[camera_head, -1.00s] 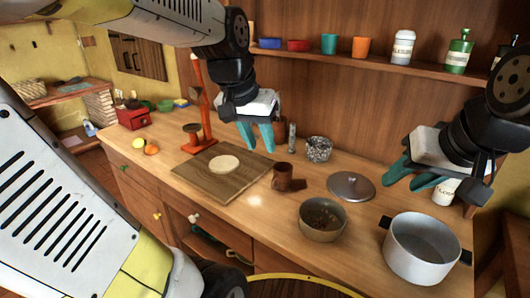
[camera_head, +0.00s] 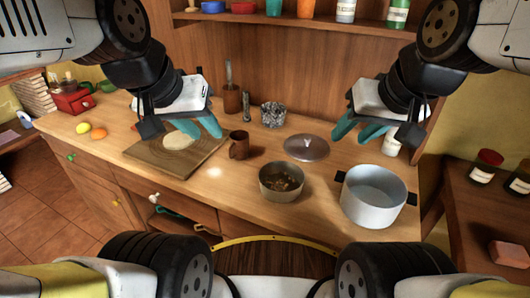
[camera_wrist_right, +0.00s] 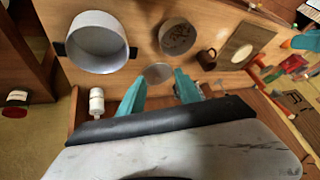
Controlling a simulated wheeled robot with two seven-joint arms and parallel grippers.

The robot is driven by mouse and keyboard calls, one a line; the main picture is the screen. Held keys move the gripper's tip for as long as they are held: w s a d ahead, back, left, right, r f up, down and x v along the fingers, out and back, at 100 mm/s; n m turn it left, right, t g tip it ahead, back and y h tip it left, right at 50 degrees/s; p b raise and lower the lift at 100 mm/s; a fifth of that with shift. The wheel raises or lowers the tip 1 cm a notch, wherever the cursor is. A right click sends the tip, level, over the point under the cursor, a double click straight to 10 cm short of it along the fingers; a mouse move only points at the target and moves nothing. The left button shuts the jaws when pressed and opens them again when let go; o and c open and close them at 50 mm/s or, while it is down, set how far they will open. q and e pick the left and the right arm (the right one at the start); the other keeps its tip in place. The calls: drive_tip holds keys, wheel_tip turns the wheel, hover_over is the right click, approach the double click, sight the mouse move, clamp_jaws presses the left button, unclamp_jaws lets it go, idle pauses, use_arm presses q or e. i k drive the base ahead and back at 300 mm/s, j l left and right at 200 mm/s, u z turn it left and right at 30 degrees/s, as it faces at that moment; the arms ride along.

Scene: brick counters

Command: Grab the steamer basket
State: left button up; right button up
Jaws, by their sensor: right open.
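A round metal bowl (camera_head: 270,192) with a speckled or perforated inside stands on the counter, left of a large pot. It looks like the steamer basket, though I cannot be sure. It also shows in the right wrist view (camera_wrist_right: 177,36). My right gripper (camera_head: 360,136) is open and empty, above the back of the counter, up and to the right of the bowl; its fingers (camera_wrist_right: 160,88) are spread in the wrist view. My left gripper (camera_head: 202,128) has its fingers a little apart and seems empty, above the cutting board, left of the bowl.
The large pot (camera_head: 372,200) with dark handles stands right of the bowl, and a round lid (camera_head: 306,148) lies behind. A brown mug (camera_head: 239,146), a grey textured cup (camera_head: 272,114) and the cutting board (camera_head: 140,155) are leftward. A shelf (camera_head: 235,15) runs above the back.

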sight(293, 190)
drive_tip(key=k+j+u, duration=0.1)
drive_tip(key=k+u, duration=0.15)
drive_tip(key=u, duration=0.2)
drive_tip(key=k+j+u, duration=0.15)
drive_tip(key=u, duration=0.3)
drive_tip(key=k+j, duration=0.05)
